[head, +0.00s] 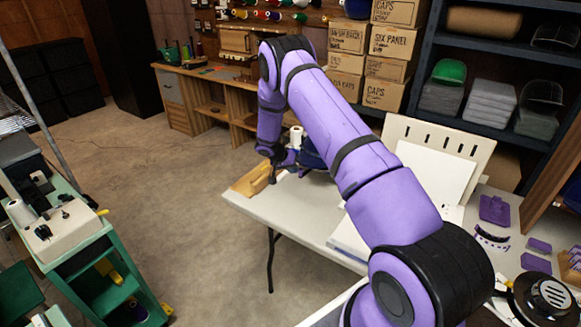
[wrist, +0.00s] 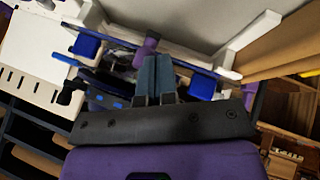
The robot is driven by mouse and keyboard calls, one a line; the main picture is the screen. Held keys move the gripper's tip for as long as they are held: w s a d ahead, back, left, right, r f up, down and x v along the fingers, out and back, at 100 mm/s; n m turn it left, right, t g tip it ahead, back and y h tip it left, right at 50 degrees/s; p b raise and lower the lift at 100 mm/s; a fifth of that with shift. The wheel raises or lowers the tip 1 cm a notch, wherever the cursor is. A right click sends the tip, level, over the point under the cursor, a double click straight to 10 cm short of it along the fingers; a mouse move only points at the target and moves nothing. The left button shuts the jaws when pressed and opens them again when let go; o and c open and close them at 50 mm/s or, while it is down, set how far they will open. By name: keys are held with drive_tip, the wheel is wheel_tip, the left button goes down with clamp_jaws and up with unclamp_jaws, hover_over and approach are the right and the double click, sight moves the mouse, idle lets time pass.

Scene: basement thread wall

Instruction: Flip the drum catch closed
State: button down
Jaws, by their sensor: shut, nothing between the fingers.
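My gripper (wrist: 153,62) is shut, with its two grey-blue fingers together and empty. In the head view my gripper (head: 277,174) is low over the far left of the white table, small and partly hidden by my arm. In the wrist view a blue-and-dark device (wrist: 110,85) lies beside and behind the fingers, with blue blocks and pale rails. A small purple piece (wrist: 149,44) shows just beyond the fingertips. It may be the drum catch; I cannot tell its position or whether the fingers touch it. In the head view my arm hides most of the blue device (head: 313,158).
A wooden block (head: 250,182) lies at the left end of the white table (head: 290,215). A white cone (head: 296,137) stands behind the arm. A slotted cream panel (head: 440,140) and white sheets stand to the right. A green cart (head: 85,255) is at left; the floor between is clear.

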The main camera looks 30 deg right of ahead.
drive_tip(key=shift+s+d+n, duration=0.1)
drive_tip(key=shift+s+n, duration=0.2)
drive_tip(key=shift+s, duration=0.5)
drive_tip(key=shift+w+d, duration=0.35)
drive_tip(key=shift+w, duration=0.35)
idle(0.3)
